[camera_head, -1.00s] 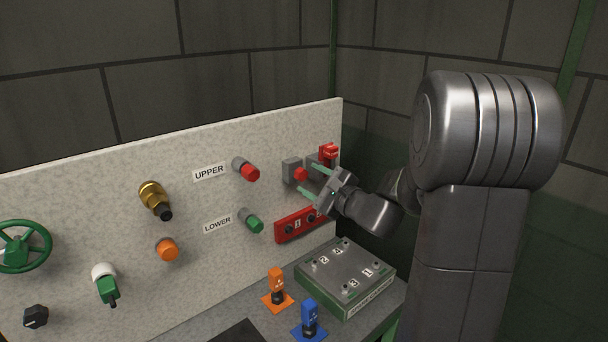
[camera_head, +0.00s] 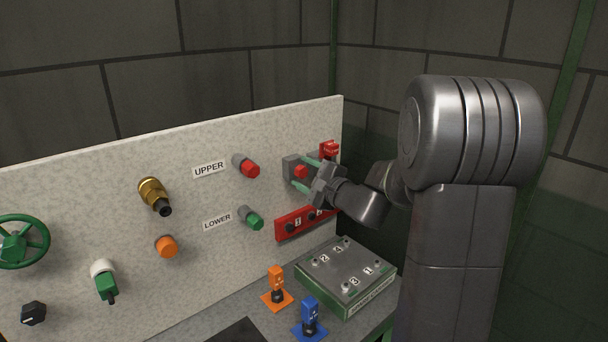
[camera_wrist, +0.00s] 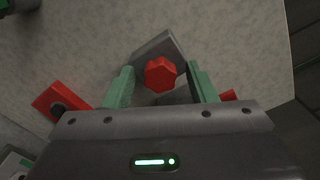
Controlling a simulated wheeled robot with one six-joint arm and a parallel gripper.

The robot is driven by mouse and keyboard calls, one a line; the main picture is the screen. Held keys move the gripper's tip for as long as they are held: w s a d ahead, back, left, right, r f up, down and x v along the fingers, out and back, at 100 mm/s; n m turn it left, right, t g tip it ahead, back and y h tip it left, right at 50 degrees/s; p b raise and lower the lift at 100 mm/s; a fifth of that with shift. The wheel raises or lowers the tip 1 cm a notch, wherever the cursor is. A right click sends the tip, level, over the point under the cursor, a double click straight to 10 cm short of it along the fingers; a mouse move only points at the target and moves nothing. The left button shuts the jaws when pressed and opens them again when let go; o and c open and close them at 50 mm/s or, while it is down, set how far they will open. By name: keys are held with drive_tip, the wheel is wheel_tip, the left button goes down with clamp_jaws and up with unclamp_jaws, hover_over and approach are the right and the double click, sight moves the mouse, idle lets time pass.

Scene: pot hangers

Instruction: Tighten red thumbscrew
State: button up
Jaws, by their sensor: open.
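In the wrist view the thumbscrew (camera_wrist: 160,74) lies between my two green fingers, in front of the grey block (camera_wrist: 156,46). My gripper (camera_wrist: 161,80) is open, one finger on each side of the thumbscrew, with a visible gap on both sides. In the head view my gripper (camera_head: 302,174) reaches the block from the right, one finger above the thumbscrew and one below.
A red lever-like part (camera_head: 329,150) stands close right of the block. A red numbered plate (camera_head: 295,224) lies below. Another red knob (camera_head: 249,168) is beside the UPPER label, a green knob (camera_head: 252,219) beside LOWER. A green-grey box (camera_head: 345,275) sits on the shelf.

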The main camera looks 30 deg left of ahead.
drive_tip(key=n, duration=0.4)
drive_tip(key=shift+n, duration=0.3)
drive_tip(key=n, duration=0.4)
drive_tip(key=shift+n, duration=0.4)
drive_tip(key=shift+c, duration=0.4)
